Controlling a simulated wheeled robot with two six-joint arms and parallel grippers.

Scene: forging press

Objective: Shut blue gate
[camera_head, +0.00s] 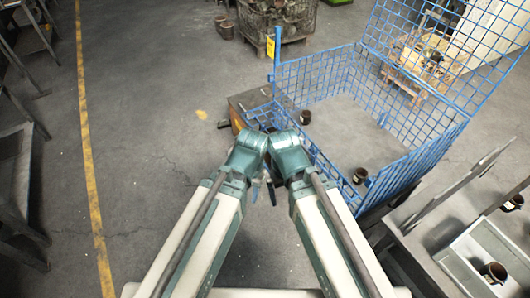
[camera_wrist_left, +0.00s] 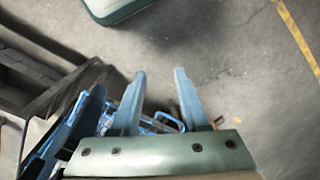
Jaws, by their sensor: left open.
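A blue wire-mesh enclosure stands right of centre in the head view, with a tall upper-right mesh panel (camera_head: 450,55), a back panel (camera_head: 318,78) and a right-front panel (camera_head: 415,165). I cannot tell for certain which panel is the gate. A blue post (camera_head: 277,48) with a yellow tag rises at its left corner. My left gripper (camera_head: 257,190) is mostly hidden below its wrist, left of the enclosure. In the left wrist view its two fingers (camera_wrist_left: 157,78) are apart and empty, with blue mesh (camera_wrist_left: 160,123) behind them. My right gripper (camera_head: 273,190) is beside it, its fingers largely hidden.
Several dark cups stand around, one inside the enclosure (camera_head: 305,117) and one at its front edge (camera_head: 360,175). A grey tray (camera_head: 470,275) is at lower right. A dark box (camera_head: 245,100) stands beyond my wrists. Floor left of my arms is clear to the yellow line (camera_head: 87,150).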

